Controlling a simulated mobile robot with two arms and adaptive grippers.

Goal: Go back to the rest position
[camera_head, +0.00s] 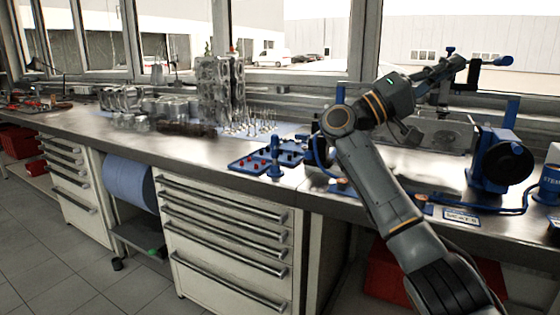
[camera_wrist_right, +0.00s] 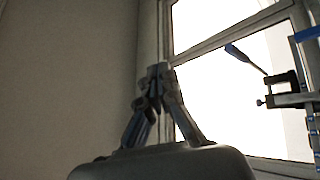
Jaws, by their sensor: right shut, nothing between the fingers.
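My right arm rises from the lower right of the head view, bends at a joint above the bench and points to the upper right. My right gripper (camera_head: 455,64) is at its end, raised in front of the window, with nothing held. In the right wrist view the two dark fingers of the right gripper (camera_wrist_right: 157,70) come together at their tips, shut and empty, with wall and window behind. My left gripper is in neither view.
A blue-handled bench device (camera_head: 500,160) stands on the right of the metal workbench (camera_head: 135,144). A blue tray (camera_head: 248,163) with small red parts lies mid-bench. An engine block (camera_head: 220,88) and metal parts stand farther left. Drawers (camera_head: 225,225) are below; the floor at left is clear.

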